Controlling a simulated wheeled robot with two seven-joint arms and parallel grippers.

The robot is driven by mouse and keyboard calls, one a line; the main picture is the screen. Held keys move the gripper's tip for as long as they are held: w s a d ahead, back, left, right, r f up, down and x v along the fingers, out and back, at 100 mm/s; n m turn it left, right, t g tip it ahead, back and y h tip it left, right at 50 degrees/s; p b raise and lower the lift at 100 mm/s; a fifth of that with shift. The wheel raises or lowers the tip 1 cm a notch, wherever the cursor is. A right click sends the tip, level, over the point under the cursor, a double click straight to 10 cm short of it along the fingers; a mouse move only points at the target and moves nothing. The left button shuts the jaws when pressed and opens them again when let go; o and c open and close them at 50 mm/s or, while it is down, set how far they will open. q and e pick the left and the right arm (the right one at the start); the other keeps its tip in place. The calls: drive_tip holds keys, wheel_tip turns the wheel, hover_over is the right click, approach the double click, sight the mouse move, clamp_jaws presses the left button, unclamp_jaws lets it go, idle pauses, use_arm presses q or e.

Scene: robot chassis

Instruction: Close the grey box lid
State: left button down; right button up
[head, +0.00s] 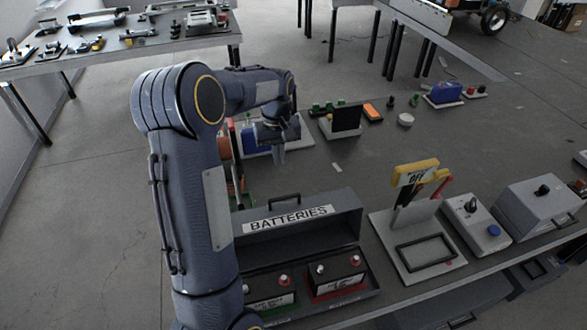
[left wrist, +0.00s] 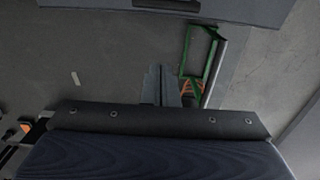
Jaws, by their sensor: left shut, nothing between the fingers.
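The grey box (head: 370,291) stands near the table's front edge. Its lid (head: 340,210), marked BATTERIES and with a handle on its top edge, stands open and upright at the back. Two batteries (head: 338,275) sit inside; my left arm hides the box's left part. My left gripper (head: 279,155) is shut and empty, beyond the lid and apart from it, pointing down. In the left wrist view the shut fingers (left wrist: 160,85) are over bare tabletop, and part of the lid (left wrist: 225,9) shows at the top edge.
Right of the box are a panel with a yellow-topped lever switch (head: 415,173), a control box with a blue button (head: 476,224) and another grey box (head: 540,212). A green frame (left wrist: 203,58) lies beside the fingers. A dark block (head: 345,120) and small parts stand further back.

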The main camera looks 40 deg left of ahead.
use_arm(q)
wheel_tip(320, 180, down, 11)
drive_tip(key=b, duration=0.6)
drive_tip(key=s+d+r, duration=0.2)
drive_tip(key=d, duration=0.1)
drive_tip(key=shift+s+d+r, duration=0.1)
drive_tip(key=shift+s+r, duration=0.2)
